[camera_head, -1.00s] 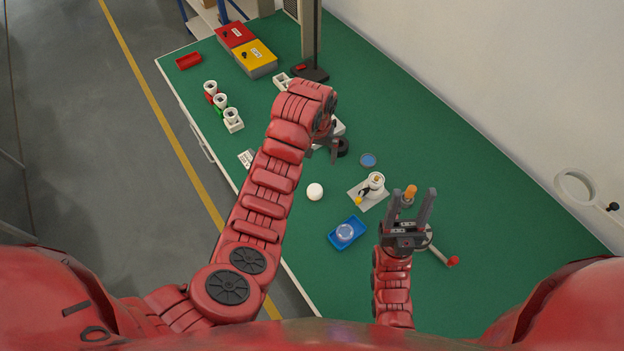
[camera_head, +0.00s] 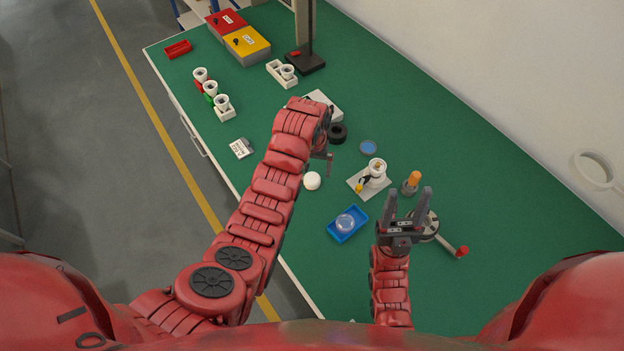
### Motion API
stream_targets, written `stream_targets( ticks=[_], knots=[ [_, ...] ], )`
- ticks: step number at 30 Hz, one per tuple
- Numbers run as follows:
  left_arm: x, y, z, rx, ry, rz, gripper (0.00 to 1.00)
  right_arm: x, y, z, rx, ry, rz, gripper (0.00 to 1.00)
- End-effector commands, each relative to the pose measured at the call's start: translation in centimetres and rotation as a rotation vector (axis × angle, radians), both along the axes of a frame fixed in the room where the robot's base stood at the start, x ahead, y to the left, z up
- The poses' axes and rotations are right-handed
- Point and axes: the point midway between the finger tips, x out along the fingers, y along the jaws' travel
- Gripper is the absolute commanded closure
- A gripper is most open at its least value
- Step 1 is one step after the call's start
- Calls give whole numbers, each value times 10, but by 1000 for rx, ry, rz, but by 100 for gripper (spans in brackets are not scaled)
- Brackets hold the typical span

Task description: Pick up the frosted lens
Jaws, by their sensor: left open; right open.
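A white, rounded piece (camera_head: 312,180), which looks like the frosted lens, sits on the green bench left of the middle. A clear dome (camera_head: 345,222) lies in a blue tray (camera_head: 336,236) nearer to me. My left gripper (camera_head: 328,164) is just up and to the right of the white piece, apart from it in the picture. It is open, largely hidden behind its own wrist, and I see nothing in it. My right gripper (camera_head: 408,204) is open and empty, fingers pointing away from me, right of the blue tray.
A white lamp socket on a plate (camera_head: 356,182), an orange-topped part (camera_head: 412,182), a blue disc (camera_head: 368,147) and a black ring (camera_head: 337,133) are nearby. A red-knobbed crank (camera_head: 461,252) lies by my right gripper. The bench's right side is clear.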

Motion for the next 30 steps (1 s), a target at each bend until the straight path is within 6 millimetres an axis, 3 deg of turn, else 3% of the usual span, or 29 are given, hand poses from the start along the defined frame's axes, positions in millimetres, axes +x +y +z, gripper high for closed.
stream_targets(
  ticks=[1,5,12,21,30],
  knots=[
    [-4,1,-2,5,11,1,1,0,0,12,0,0,0,46],
    [-5,2,-18,5,9,1,1,0,0,23,0,0,0,46],
    [-3,1,-37,2,4,-1,1,0,0,27,0,0,0,46],
    [-2,1,-41,1,2,-1,1,0,0,26,0,0,0,46],
    [-2,1,-41,1,2,-1,53,0,0,26,0,0,0,46]
  ],
)
